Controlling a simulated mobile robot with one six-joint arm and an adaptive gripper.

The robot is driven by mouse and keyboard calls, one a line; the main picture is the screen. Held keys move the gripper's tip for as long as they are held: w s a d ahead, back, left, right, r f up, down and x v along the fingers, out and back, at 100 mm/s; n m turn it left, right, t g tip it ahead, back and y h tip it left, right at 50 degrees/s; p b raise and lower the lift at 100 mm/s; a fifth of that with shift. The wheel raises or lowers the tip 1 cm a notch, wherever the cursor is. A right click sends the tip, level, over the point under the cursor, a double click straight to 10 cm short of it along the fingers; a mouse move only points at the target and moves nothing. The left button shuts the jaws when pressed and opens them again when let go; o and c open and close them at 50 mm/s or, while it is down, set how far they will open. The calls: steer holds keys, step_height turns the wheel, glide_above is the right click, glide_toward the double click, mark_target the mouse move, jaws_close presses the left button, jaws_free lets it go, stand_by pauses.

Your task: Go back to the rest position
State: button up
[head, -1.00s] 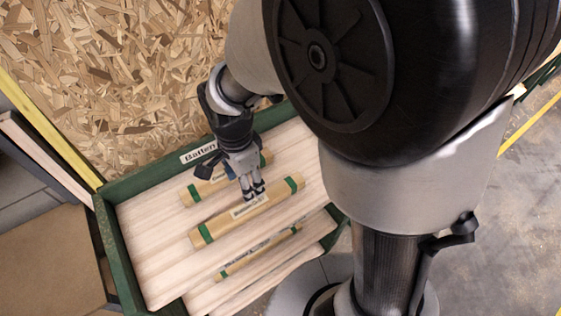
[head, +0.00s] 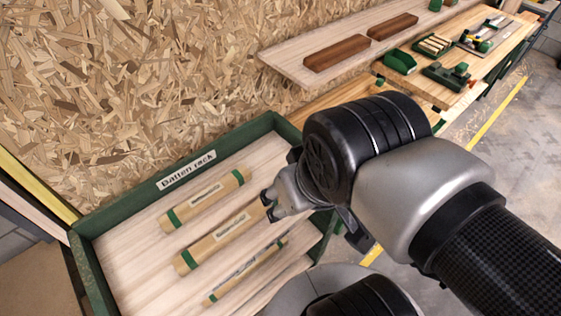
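My gripper (head: 270,205) is at the right end of the middle batten in the head view, seen from the side. Its fingertips overlap that batten's end in the picture; I cannot tell whether they touch it or how far apart they are. My arm bends back to the right from there. The batten rack (head: 97,218) is a green-edged tray with a pale slatted floor and a "Batten rack" label. In it lie the upper batten (head: 205,199), the middle batten (head: 222,240) and the lower, thinner batten (head: 243,272), each with green end bands.
A pale shelf (head: 290,62) with two brown blocks (head: 336,53) (head: 393,26) runs along the chipboard wall (head: 180,80). A wooden bench (head: 425,92) with green holders and tools stands at the upper right. Grey floor (head: 500,150) with a yellow line is open on the right.

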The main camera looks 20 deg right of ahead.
step_height(320, 180, down, 17)
steer(key=b, duration=1.7)
